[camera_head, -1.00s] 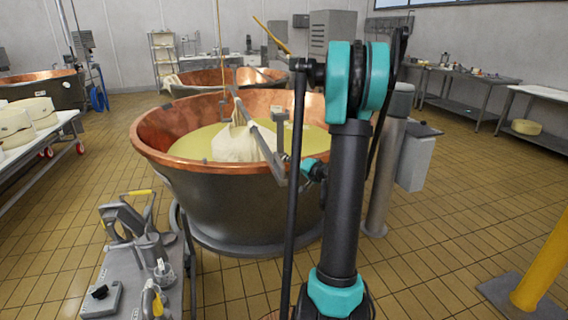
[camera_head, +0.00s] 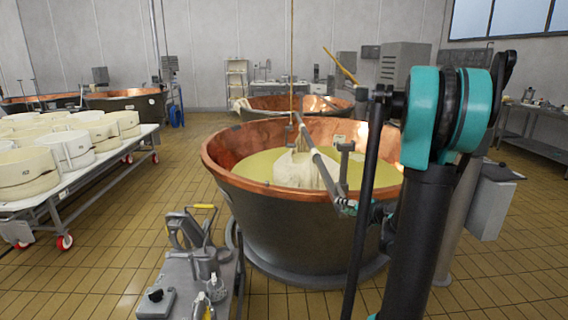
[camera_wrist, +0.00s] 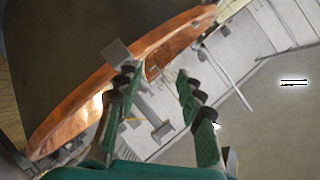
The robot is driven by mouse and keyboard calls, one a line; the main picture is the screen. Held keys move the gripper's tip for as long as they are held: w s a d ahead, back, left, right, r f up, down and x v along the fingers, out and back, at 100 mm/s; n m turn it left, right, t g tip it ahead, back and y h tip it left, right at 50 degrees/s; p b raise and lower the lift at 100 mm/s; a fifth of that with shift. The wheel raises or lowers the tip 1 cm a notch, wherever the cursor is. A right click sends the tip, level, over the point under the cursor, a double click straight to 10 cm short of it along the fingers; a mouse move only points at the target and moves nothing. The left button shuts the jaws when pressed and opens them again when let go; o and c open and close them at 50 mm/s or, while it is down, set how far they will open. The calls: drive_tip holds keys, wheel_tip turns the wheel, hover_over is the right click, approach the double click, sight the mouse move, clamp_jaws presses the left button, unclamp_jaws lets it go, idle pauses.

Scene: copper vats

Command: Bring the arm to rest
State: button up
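My gripper (camera_wrist: 158,100) shows in the wrist view with its two green-padded fingers apart and nothing between them. In the head view my dark arm with teal joints stands upright at the right, in front of the near copper vat (camera_head: 290,225); the gripper cannot be clearly made out there. The vat holds yellowish liquid and a pale cloth bundle (camera_head: 298,170) beneath a grey bar. The wrist view shows a copper rim (camera_wrist: 62,115) to the left of the fingers, apart from them.
A grey cart (camera_head: 185,285) with tools stands before the vat. A white table (camera_head: 95,160) with several round moulds is at the left. A second copper vat (camera_head: 262,106) is behind. Tiled floor (camera_head: 110,255) is clear between table and cart.

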drive_tip(key=s+a+f+n+g, duration=0.2)
drive_tip(key=s+a+f+g, duration=0.1)
drive_tip(key=s+a, duration=0.4)
drive_tip(key=s+f+n+g+h, duration=0.2)
drive_tip(key=s+f, duration=0.2)
drive_tip(key=s, duration=0.6)
drive_tip(key=s+f+n+g+h, duration=0.2)
drive_tip(key=s+f+g+h, duration=0.1)
drive_tip(key=s, duration=0.8)
drive_tip(key=shift+a+f+g, duration=0.25)
drive_tip(key=shift+f+g, duration=0.05)
drive_tip(key=shift+f, duration=0.05)
